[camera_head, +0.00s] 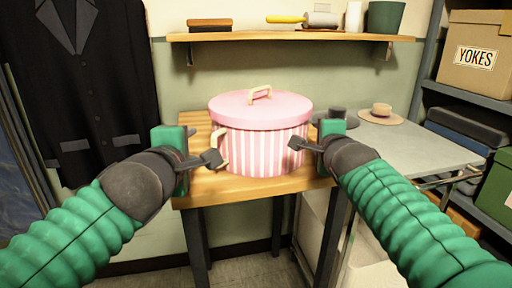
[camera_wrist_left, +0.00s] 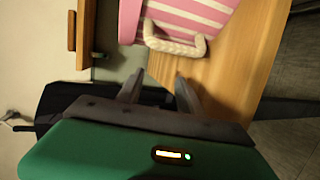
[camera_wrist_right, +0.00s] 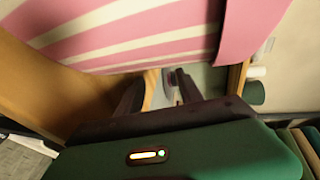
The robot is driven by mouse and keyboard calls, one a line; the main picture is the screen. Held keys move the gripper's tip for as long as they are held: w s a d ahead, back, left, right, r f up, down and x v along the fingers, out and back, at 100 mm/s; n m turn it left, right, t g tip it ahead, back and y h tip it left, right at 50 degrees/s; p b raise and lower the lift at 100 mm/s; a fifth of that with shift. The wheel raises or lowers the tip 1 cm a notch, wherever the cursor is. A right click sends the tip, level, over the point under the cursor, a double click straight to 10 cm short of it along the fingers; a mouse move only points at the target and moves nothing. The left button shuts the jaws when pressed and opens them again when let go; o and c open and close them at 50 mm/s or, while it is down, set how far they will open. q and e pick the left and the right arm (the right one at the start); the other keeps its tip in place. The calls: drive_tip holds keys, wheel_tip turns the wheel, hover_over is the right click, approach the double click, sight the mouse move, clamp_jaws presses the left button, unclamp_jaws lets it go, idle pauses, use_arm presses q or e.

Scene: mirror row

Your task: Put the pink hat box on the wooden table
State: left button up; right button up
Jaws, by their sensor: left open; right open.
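The pink hat box (camera_head: 262,140) stands upright on the wooden table (camera_head: 200,188), its lid on, with a cream handle on top. Its sides have pink and white stripes. A cream side handle (camera_wrist_left: 175,42) shows at its left. My left gripper (camera_head: 212,162) is open and empty, beside the box at that handle; in the left wrist view (camera_wrist_left: 158,88) its fingers are apart from the handle. My right gripper (camera_head: 300,145) is open at the box's right side; the box also fills the top of the right wrist view (camera_wrist_right: 130,30). Any right side handle is hidden.
A wall shelf (camera_head: 290,37) with a brush, a roller and a green pot (camera_head: 385,18) hangs above the table. A grey table (camera_head: 410,140) with hats adjoins on the right. A dark suit (camera_head: 80,90) hangs at left. A rack with a cardboard box (camera_head: 475,55) stands far right.

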drive_tip(key=v, duration=1.1)
drive_tip(key=shift+c, duration=0.3)
idle(0.3)
